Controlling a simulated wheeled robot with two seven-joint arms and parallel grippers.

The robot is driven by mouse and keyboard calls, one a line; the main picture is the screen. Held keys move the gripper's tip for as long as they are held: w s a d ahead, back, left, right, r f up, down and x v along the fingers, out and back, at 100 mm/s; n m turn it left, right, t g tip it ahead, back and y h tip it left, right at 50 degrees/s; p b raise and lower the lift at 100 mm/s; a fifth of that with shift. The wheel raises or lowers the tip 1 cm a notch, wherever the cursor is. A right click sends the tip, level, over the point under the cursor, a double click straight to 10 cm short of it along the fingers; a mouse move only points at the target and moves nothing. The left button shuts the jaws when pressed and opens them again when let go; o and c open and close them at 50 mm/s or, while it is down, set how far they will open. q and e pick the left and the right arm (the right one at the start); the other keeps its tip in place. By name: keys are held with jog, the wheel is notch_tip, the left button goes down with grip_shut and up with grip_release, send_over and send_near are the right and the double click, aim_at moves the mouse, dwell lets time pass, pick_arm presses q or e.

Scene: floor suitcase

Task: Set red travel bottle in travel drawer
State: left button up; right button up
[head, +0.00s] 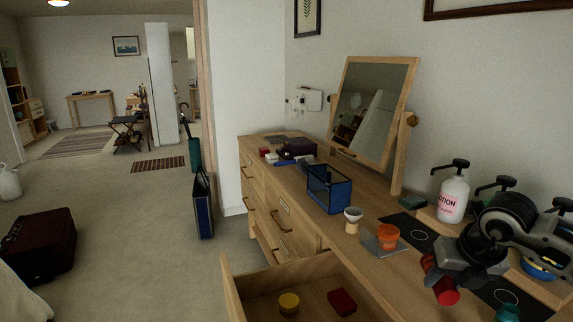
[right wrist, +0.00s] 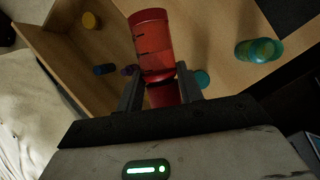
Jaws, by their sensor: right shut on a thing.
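The red travel bottle (head: 445,291) hangs from my right gripper (head: 455,268), above the dresser top at the lower right of the head view. In the right wrist view the red bottle (right wrist: 151,42) sits between the two dark fingers, which are shut on it; its lower part is partly hidden by them. The drawer (head: 240,291) is pulled open at the bottom of the head view, to the left of the gripper. A yellow round item (head: 289,304) and a dark red block (head: 341,301) lie in it. My left gripper is not in view.
On the dresser top stand a white lotion bottle (head: 453,199), an orange cup (head: 388,237), a small white-topped cup (head: 353,219), a blue case (head: 329,190) and a mirror (head: 372,110). A teal item (head: 508,312) is near the gripper. The drawer has bare floor between its items.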

aim_at(433, 289)
jog(key=a+n+y, duration=0.1)
jog(key=n, duration=0.2)
jog(key=s+a+n+g+y, duration=0.1)
jog(key=n, duration=0.2)
jog(key=s+a+n+g+y, duration=0.1)
jog(key=a+n, duration=0.1)
jog(key=n, duration=0.1)
jog(key=shift+s+r+n, duration=0.15)
jog(key=shift+s+n, duration=0.1)
jog(key=shift+n, duration=0.05)
jog(key=s+a+r+n+g+h, duration=0.1)
jog(key=s+a+n+g+h, duration=0.25)
jog(key=n, duration=1.05)
jog(key=s+a+r+n+g+h, duration=0.15)
jog(key=s+a+n+g, duration=0.35)
jog(key=n, duration=0.9)
jog(key=shift+t, duration=0.75)
jog(key=x, duration=0.3)
jog(key=d+x, duration=0.1)
jog(key=shift+w+f, duration=0.2)
jog(key=shift+f, duration=0.15)
